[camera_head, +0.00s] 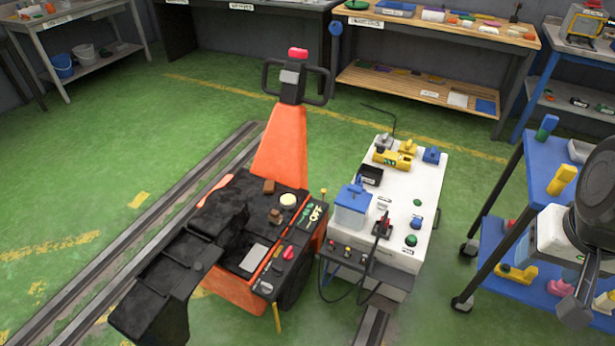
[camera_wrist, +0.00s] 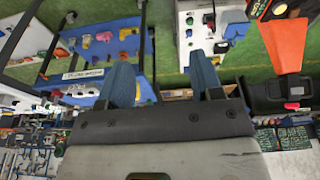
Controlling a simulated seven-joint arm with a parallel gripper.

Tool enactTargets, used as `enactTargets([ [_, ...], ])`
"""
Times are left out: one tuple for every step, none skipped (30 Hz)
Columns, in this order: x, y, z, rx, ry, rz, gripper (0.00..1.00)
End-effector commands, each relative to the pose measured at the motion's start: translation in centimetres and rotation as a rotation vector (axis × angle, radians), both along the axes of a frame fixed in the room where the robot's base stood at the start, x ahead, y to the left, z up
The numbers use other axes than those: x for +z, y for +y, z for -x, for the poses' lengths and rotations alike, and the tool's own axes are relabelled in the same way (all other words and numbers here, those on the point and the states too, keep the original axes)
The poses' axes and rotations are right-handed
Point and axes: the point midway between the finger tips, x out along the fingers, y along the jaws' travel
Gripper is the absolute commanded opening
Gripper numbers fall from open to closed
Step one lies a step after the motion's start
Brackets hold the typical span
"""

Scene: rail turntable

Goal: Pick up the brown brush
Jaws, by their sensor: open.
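Two small brown blocks lie on the black top of the orange cart in the head view: one (camera_head: 268,186) near the back edge, the other (camera_head: 276,216) nearer the middle. Either may be the brown brush; they are too small to tell. My gripper (camera_wrist: 162,78) is open in the wrist view, its two blue-grey fingers apart with nothing between them. In the head view my arm is at the right edge by the blue trolley, well away from the brown blocks.
The orange cart (camera_head: 280,145) with its upright handle stands beside a white cabinet (camera_head: 427,190) bearing a blue-lidded container (camera_head: 352,208) and a cable. A blue trolley (camera_head: 540,150) stands at the right. Rails (camera_head: 150,240) cross the green floor. Benches line the back wall.

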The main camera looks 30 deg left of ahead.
Motion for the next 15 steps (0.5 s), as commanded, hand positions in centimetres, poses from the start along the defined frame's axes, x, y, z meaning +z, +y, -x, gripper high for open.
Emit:
enactTargets([
  [0.1, 0.3, -1.0, 0.016, 0.004, 0.002, 0.6],
  [0.2, 0.6, -1.5, 0.026, 0.006, 0.002, 0.6],
  [0.3, 0.9, -2.2, 0.041, 0.009, 0.004, 0.6],
  [0.3, 1.1, -2.9, 0.053, 0.011, 0.005, 0.6],
  [0.4, 1.4, -3.5, 0.065, 0.013, 0.007, 0.6],
  [0.4, 1.7, -4.3, 0.08, 0.016, 0.009, 0.6],
  [0.5, 2.0, -5.0, 0.092, 0.017, 0.009, 0.6],
  [0.6, 2.3, -5.6, 0.104, 0.018, 0.01, 0.6],
  [0.5, 2.7, -6.4, 0.12, 0.021, 0.013, 0.6],
  [0.6, 3.0, -7.0, 0.132, 0.022, 0.013, 0.6],
  [0.6, 3.3, -7.7, 0.144, 0.023, 0.015, 0.6],
  [0.6, 3.7, -8.5, 0.159, 0.026, 0.017, 0.6],
  [0.5, 4.1, -9.1, 0.171, 0.028, 0.017, 0.6],
  [0.5, 4.4, -9.7, 0.183, 0.03, 0.019, 0.6],
  [0.5, 4.8, -10.6, 0.199, 0.032, 0.021, 0.6],
])
